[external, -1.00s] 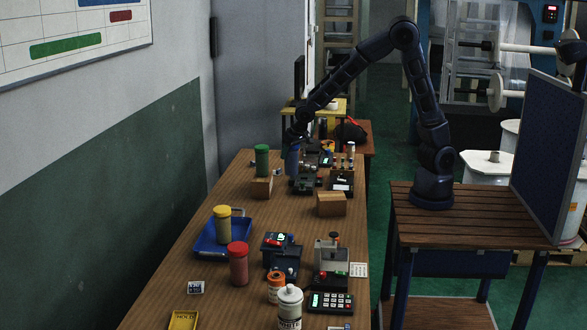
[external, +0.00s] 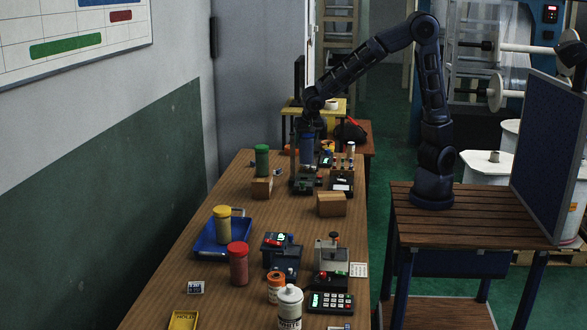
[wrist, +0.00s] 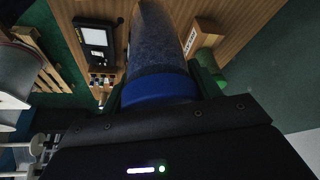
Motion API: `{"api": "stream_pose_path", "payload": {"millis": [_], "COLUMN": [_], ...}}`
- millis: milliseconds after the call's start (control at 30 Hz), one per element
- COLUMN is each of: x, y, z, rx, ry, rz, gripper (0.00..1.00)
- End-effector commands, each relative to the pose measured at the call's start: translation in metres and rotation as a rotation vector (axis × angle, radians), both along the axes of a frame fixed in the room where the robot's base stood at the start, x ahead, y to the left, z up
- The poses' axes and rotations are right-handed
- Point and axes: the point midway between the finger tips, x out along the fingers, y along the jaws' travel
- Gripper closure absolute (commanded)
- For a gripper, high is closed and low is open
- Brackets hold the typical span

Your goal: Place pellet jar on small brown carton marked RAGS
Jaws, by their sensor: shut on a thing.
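My gripper (external: 309,134) is shut on a jar with a blue lid (external: 307,150), held upright above the far part of the bench. In the wrist view the jar (wrist: 160,50) shows a grey speckled body and blue lid (wrist: 160,88) between the fingers. A small brown carton (external: 262,188) stands at the bench's left side, near the green-lidded jar. The wrist view shows a small carton (wrist: 203,36) with a white label, its lettering too small to read surely. A second, larger brown carton (external: 331,204) stands to the right. The held jar is apart from both cartons.
A green jar (external: 262,160) stands beyond the small carton. Dark devices (external: 303,184) (external: 342,180) sit below and right of the held jar. A blue tray (external: 212,246) with a yellow-lidded jar, a red jar (external: 238,264) and a white bottle (external: 289,307) are nearer.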

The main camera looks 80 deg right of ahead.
Motion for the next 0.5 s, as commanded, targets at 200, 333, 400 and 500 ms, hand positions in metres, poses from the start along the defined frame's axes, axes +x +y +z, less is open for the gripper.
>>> {"api": "stream_pose_path", "payload": {"millis": [200, 333, 400, 500], "x": [-0.036, -0.061, -0.074, -0.091], "y": [0.004, 0.005, 0.005, 0.004], "z": [0.016, 0.027, 0.034, 0.043], "rx": [0.0, 0.001, 0.002, 0.002], "ry": [0.0, 0.0, 0.0, 0.0], "rz": [-0.302, -0.512, -0.627, -0.775], "gripper": [0.7, 0.7, 0.7, 0.7]}}
